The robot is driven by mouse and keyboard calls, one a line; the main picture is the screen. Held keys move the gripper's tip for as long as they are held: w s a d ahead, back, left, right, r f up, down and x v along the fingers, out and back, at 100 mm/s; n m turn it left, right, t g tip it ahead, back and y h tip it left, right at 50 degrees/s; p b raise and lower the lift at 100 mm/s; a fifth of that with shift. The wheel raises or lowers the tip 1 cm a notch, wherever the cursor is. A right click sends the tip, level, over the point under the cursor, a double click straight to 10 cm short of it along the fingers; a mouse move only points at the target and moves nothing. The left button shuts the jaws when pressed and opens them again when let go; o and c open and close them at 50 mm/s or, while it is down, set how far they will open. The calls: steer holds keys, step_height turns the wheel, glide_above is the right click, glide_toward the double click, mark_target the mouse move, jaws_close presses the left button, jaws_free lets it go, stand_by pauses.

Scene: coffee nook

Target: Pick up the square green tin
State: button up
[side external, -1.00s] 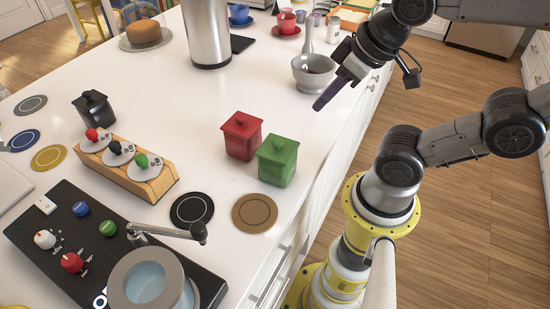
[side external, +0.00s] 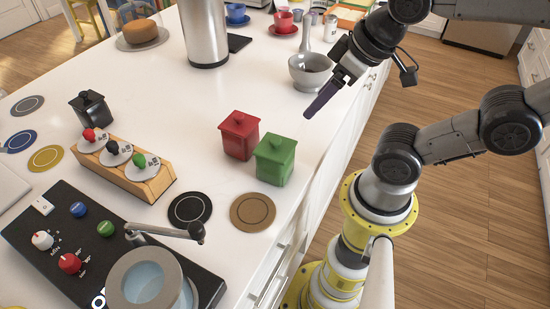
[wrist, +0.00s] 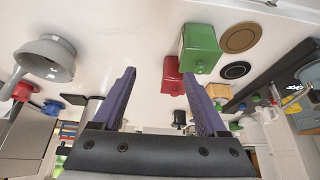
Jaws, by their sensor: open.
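The square green tin (side external: 274,160) stands upright with its knobbed lid on, near the counter's right edge. The square red tin (side external: 239,136) stands close behind it on its left. In the wrist view the green tin (wrist: 200,46) is above the right finger, and the red tin (wrist: 172,76) is partly hidden behind it. My gripper (side external: 318,106) is in the air up and right of the green tin, apart from it. In the wrist view its two purple fingers (wrist: 160,103) are spread wide with nothing held between them.
A grey mortar with pestle (side external: 310,72) stands beside my gripper. Black (side external: 190,208) and tan (side external: 253,211) coasters lie in front of the tins. A black tin (side external: 92,108), a wooden rack (side external: 128,169) and a coffee machine (side external: 120,250) stand left. The middle counter is clear.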

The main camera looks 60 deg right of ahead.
steer(key=o, duration=0.3)
